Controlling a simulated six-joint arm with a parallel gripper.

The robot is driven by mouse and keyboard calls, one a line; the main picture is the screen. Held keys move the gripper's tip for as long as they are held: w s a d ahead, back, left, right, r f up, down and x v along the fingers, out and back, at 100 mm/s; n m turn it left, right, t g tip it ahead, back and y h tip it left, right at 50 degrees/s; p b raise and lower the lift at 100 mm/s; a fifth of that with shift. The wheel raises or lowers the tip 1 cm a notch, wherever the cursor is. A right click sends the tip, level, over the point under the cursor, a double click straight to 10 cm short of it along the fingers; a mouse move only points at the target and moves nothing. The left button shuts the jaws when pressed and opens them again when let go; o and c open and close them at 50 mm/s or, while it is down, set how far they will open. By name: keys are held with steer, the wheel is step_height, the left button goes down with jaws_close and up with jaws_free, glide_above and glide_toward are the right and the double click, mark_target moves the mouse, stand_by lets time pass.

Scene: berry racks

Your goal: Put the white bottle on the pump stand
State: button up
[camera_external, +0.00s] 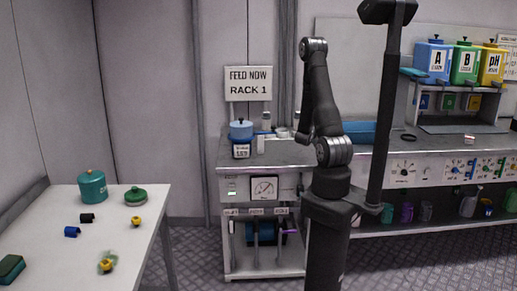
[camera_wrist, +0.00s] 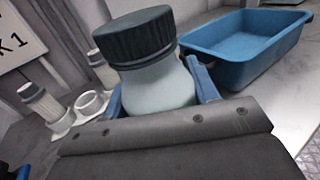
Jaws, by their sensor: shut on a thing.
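The white bottle (camera_wrist: 162,86) has a pale, rounded body and a dark ribbed cap. In the wrist view it sits upright between the blue fingers of my gripper (camera_wrist: 158,92), which is shut on it. Its lower part is hidden by the gripper body. In the outside view my gripper and the held bottle are hard to make out behind my dark arm, over the back bench. I cannot say for sure which thing is the pump stand; a blue-topped unit with a label (camera_external: 241,150) stands at the bench's left end.
A blue tray (camera_wrist: 234,62) lies right of the bottle in the wrist view. Two white containers with grey caps (camera_wrist: 42,104) and a white ring-shaped cup (camera_wrist: 90,104) are at left. A RACK 1 sign (camera_external: 248,84) hangs behind. A white table (camera_external: 60,225) holds small items.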

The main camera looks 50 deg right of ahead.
steer(key=shift+s+d+r, duration=0.3)
steer(key=shift+s+r, duration=0.25)
steer(key=shift+s, duration=0.3)
steer(key=shift+s+d+r, duration=0.25)
steer(key=shift+s+r, duration=0.25)
steer(key=shift+s, duration=0.35)
steer(key=shift+w, duration=0.1)
steer(key=shift+w+a+f, duration=0.65)
steer(key=shift+w+f, duration=1.15)
steer(key=shift+f, duration=0.05)
steer(key=shift+w+a+f, duration=0.6)
steer(key=shift+w+f, duration=1.2)
steer(key=shift+w, duration=0.05)
steer(key=shift+w+a+f, duration=0.65)
steer(key=shift+w+f, duration=1.15)
steer(key=shift+f, duration=0.05)
steer(key=shift+r, duration=0.2)
